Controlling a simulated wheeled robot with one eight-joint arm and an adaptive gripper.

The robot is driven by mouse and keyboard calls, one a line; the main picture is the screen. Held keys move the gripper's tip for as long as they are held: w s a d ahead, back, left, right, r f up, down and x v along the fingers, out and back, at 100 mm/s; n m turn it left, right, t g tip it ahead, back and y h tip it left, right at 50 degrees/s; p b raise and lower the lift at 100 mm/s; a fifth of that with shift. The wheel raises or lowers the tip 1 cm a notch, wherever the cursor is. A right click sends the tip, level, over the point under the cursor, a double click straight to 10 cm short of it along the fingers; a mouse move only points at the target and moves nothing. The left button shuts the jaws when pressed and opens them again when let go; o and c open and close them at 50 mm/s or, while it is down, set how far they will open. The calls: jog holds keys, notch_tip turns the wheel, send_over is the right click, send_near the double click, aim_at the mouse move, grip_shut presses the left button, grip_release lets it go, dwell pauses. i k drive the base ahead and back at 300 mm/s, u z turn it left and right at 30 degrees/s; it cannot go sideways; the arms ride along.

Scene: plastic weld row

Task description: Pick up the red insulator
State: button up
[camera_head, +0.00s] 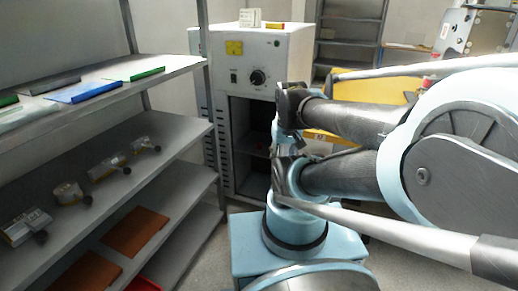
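I cannot tell for sure which thing is the red insulator. My light blue and grey arm (345,175) fills the right and middle of the view, in front of the cabinet. I make out no gripper fingers, so I cannot see what my gripper holds.
The pale cabinet (268,50) has a dial and an open dark front. The left shelf unit (175,150) carries blue and green folders (97,90), several small devices and brown-orange flat pieces (135,231). A yellow surface (388,92) lies behind my arm. Little floor shows.

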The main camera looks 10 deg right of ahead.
aim_at(259, 145)
jog(key=z, duration=1.3)
jog(key=k, duration=1.5)
jog(key=u, duration=0.95)
jog(key=i, duration=0.95)
jog(key=z, duration=0.05)
